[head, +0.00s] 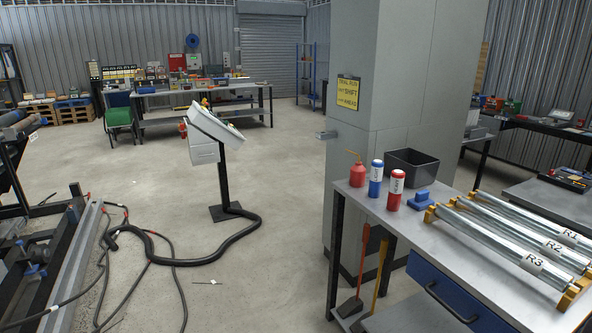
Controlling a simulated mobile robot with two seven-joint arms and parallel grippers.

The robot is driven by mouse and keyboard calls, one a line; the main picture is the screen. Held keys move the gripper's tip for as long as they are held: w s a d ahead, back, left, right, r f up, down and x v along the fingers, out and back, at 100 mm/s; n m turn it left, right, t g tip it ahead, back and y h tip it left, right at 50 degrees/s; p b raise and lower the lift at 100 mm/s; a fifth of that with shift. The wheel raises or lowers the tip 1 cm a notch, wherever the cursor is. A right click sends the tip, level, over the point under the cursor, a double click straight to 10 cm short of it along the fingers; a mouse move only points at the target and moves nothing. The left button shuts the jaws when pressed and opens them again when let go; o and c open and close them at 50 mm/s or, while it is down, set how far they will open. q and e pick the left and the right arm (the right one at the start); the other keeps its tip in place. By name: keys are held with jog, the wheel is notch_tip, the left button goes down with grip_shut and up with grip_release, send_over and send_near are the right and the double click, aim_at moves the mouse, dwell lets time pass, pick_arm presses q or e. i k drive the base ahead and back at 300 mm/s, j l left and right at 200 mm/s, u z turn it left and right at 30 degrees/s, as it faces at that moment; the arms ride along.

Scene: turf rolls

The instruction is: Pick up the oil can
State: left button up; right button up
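The oil can (357,175) is a small red can with a thin spout that angles up to the left. It stands upright at the far left corner of the grey workbench (425,226) on the right. A blue canister (376,180) with a white label stands just right of it. Neither of my grippers shows in the head view.
On the bench stand a red canister (395,190), a blue block-shaped item (422,200), a black bin (412,170) and metal rollers (510,236). A grey pillar (378,90) rises behind.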

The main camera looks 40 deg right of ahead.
aim_at(357, 176)
jog(key=i+l+z, duration=0.1)
jog(key=i+z, duration=0.15)
jog(key=i, duration=0.35)
jog(key=i+z, duration=0.25)
jog(key=i, duration=0.35)
jog(key=i+j+z, duration=0.1)
jog(key=i+z, duration=0.35)
jog(key=i+j+z, duration=0.25)
jog(key=i+z, duration=0.2)
jog(key=i+j+z, duration=0.2)
jog(key=i+z, duration=0.25)
jog(key=i+j+z, duration=0.2)
jog(key=z, duration=0.3)
jog(key=j, duration=0.1)
